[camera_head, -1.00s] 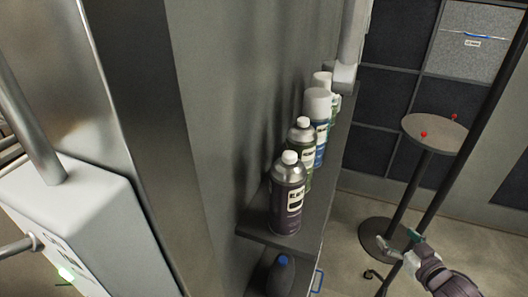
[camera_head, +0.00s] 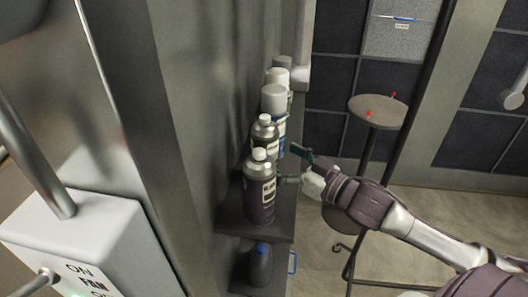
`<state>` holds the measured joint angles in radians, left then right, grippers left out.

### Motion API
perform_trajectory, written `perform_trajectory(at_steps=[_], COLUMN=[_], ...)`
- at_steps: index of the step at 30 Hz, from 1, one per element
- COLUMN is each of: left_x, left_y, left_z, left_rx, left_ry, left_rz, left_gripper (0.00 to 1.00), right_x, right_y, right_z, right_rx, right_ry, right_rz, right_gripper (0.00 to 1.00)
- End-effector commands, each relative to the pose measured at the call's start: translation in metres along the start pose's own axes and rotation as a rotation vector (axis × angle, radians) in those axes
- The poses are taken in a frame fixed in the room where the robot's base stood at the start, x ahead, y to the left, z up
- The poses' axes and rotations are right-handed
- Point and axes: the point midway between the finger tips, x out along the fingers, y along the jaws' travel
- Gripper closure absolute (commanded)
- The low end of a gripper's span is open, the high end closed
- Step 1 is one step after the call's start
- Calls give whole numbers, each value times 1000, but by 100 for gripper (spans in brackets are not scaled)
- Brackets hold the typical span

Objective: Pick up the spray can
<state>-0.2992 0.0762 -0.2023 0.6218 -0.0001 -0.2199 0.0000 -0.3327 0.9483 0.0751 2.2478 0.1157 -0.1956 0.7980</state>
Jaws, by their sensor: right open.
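Several spray cans stand upright in a row on a narrow dark shelf (camera_head: 232,216) against the grey wall. The nearest is a dark purple can (camera_head: 261,200) with a white cap and a pale label. Behind it stand a can with a grey metal top (camera_head: 265,134) and white-capped cans (camera_head: 274,98), partly hidden by one another. My right gripper (camera_head: 294,166) comes in from the right and is open. Its fingers are just right of the two nearest cans, and one fingertip overlaps the purple can's edge; I cannot tell whether they touch. My left gripper is not in view.
A dark bottle with a blue cap (camera_head: 261,264) stands on a lower level beneath the shelf. A round stand (camera_head: 378,111) with red-tipped items is behind on the right. A white box (camera_head: 75,240) with a metal bar is at left. Floor right of the shelf is mostly clear.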

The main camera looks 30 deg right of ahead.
Motion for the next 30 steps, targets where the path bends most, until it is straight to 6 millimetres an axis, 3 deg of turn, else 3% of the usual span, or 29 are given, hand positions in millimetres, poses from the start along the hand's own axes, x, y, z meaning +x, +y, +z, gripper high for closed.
perform_trajectory(at_steps=[3, 11, 21, 30], left_x=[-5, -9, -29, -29], left_y=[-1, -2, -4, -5], left_z=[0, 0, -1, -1], left_rx=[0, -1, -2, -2], left_ry=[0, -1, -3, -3], left_rz=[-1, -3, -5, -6], left_gripper=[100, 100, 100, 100], right_x=[15, 28, 70, 76], right_y=[1, 0, -2, -3], right_z=[-2, -2, -3, 0], right_rx=[1, 0, 1, 0], right_ry=[3, 1, 1, -1], right_rz=[1, 1, 2, 1], right_gripper=[11, 11, 11, 11])
